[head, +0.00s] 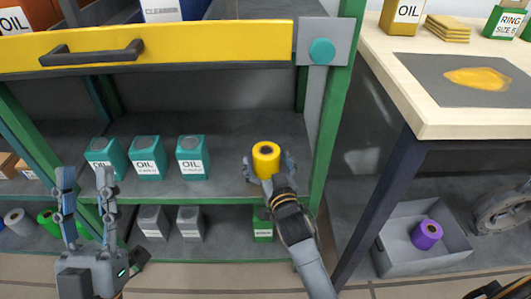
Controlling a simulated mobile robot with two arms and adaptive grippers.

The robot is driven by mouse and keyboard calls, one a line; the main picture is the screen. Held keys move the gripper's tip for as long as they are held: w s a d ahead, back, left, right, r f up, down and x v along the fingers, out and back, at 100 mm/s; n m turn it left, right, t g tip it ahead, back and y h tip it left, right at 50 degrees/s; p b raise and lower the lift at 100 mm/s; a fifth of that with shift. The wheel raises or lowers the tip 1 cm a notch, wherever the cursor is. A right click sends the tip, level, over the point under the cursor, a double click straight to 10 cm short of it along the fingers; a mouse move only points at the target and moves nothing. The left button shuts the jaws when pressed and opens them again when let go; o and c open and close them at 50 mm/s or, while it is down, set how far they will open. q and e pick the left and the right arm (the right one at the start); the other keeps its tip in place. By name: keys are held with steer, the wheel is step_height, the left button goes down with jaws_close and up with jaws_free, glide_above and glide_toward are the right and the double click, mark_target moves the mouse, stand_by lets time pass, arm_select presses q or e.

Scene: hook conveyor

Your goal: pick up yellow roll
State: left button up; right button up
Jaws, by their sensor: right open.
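The yellow roll (266,158) stands upright at the front right of the grey middle shelf (240,133). My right gripper (268,166) is at the roll, with a finger on each side of it. The fingers are open, and whether they touch the roll cannot be told. My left gripper (84,192) is at the lower left in front of the shelf edge, its two fingers pointing up and apart, with nothing between them.
Several teal OIL cans (148,157) stand left of the roll. A yellow drawer front (180,44) hangs above. A green post (334,110) rises right of the roll. A grey bin (397,257) holding a purple roll (426,234) sits under the workbench (432,124).

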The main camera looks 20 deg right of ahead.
steer(key=shift+a+r, duration=0.1)
steer(key=shift+r, duration=0.05)
steer(key=shift+s, duration=0.1)
steer(key=c, duration=1.4)
steer(key=shift+r, duration=0.1)
